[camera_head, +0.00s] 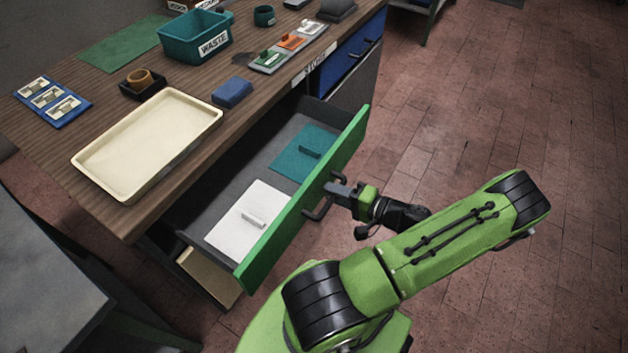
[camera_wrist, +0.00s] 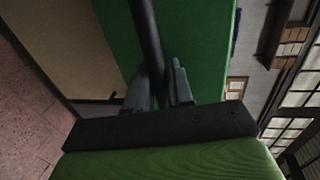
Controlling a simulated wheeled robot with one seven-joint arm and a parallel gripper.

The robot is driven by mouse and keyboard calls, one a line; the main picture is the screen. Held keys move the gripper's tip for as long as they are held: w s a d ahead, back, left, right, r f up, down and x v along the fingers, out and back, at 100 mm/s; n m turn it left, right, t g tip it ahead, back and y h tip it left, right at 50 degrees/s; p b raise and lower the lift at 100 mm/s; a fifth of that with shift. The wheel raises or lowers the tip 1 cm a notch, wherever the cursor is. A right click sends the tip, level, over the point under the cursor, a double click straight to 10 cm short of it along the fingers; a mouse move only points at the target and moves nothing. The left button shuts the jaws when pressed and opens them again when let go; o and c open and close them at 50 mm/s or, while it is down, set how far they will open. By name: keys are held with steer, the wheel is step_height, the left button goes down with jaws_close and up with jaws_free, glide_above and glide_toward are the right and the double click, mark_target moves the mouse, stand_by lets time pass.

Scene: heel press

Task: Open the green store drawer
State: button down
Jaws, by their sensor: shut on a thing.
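The green store drawer (camera_head: 262,258) stands pulled out from the bench in the head view. Inside it lie a white panel (camera_head: 232,220) and a teal panel (camera_head: 293,165), each with a raised grip. My gripper (camera_head: 333,189) is at the drawer's dark bar handle (camera_head: 318,211), on the outer side of the green front. In the wrist view, the two fingers (camera_wrist: 160,90) are shut on the dark bar handle (camera_wrist: 147,35), with the green drawer front (camera_wrist: 200,45) behind it. The fingertips are partly hidden by the bar.
The wooden bench top (camera_head: 52,155) holds a cream tray (camera_head: 78,160), a blue block (camera_head: 232,92), a teal waste bin (camera_head: 190,45) and several small items. A blue drawer (camera_head: 352,62) beyond is closed. A grey table (camera_head: 40,270) stands at lower left. The brick floor at right is clear.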

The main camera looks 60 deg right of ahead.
steer(key=shift+f+v, duration=0.2)
steer(key=shift+v, duration=0.75)
steer(key=shift+f+v, duration=0.2)
steer(key=shift+v, duration=0.75)
steer(key=shift+s, duration=0.1)
steer(key=c, duration=1.2)
jaws_free()
steer(key=p+v, duration=0.2)
steer(key=v, duration=1.3)
steer(key=shift+s+a, duration=0.1)
steer(key=shift+s, duration=0.25)
steer(key=shift+w+r, duration=0.1)
